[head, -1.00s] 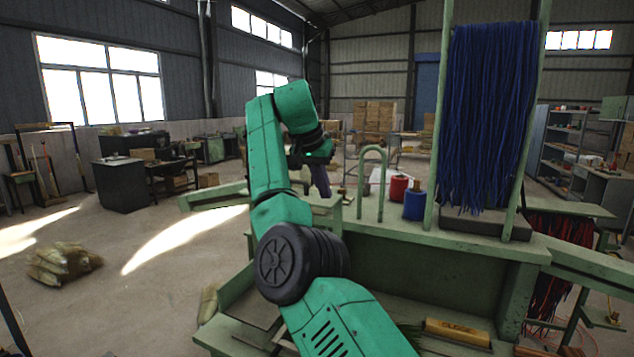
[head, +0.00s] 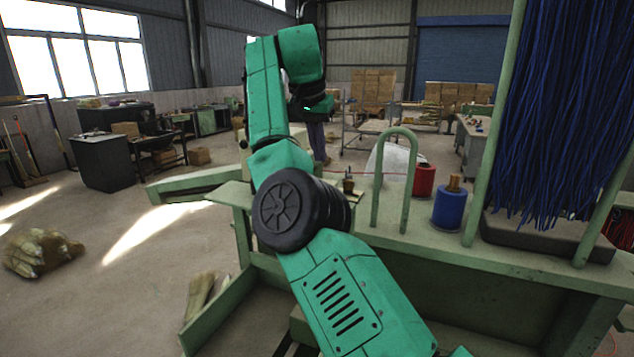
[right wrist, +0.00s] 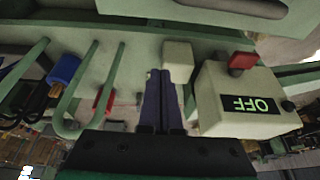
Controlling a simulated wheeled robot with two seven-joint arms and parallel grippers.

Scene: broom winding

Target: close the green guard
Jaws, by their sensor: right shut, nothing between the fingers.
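A green hoop-shaped bar (head: 378,180) stands upright on the green workbench (head: 440,252) in the head view; I take it for the guard. In the right wrist view, which looks upside down, green hoop bars (right wrist: 68,95) show left of the fingers. My right gripper (head: 319,156) is shut and empty, with dark purple fingers pointing down, left of and apart from the hoop in the head view. In the right wrist view its fingers (right wrist: 160,78) lie between the hoop bars and a pale box marked OFF (right wrist: 240,105). My left gripper is not in view.
A blue spool (head: 449,210) and a red spool (head: 424,181) stand right of the hoop. Blue strands (head: 560,110) hang at the right. A red knob (right wrist: 242,61) sits on the OFF box, with a pale block (right wrist: 178,60) beside it. Open floor lies left of the bench.

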